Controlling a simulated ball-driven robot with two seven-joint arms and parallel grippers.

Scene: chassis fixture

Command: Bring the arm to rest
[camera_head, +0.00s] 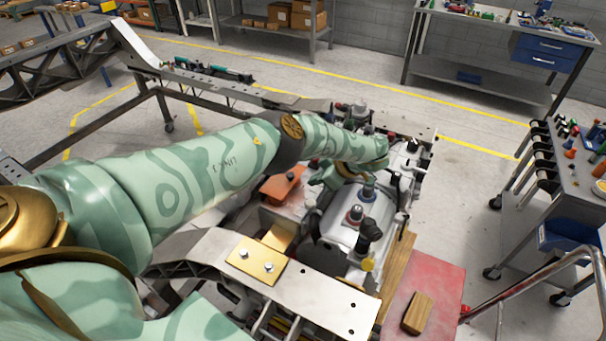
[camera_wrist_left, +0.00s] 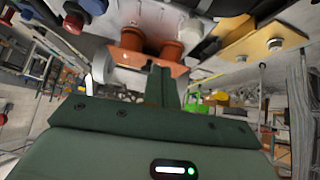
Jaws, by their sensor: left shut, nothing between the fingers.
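My left arm, pale green with darker swirls, comes in from the left in the head view and reaches over the chassis (camera_head: 330,280). My left gripper (camera_head: 322,180) is near the wrist's end, low beside the silver gearbox housing (camera_head: 340,220), and partly hidden. In the left wrist view the dark green fingers (camera_wrist_left: 161,80) are together with nothing between them. An orange bracket with copper-coloured cylinders (camera_wrist_left: 150,45) shows just beyond the fingertips; I cannot tell whether they touch. My right gripper is not in view.
A gold plate with bolts (camera_head: 258,262) sits on the near crossmember. A red board (camera_head: 425,295) bears a wooden block (camera_head: 417,313). A tool cart (camera_head: 560,190) stands at right, a workbench (camera_head: 490,70) at back.

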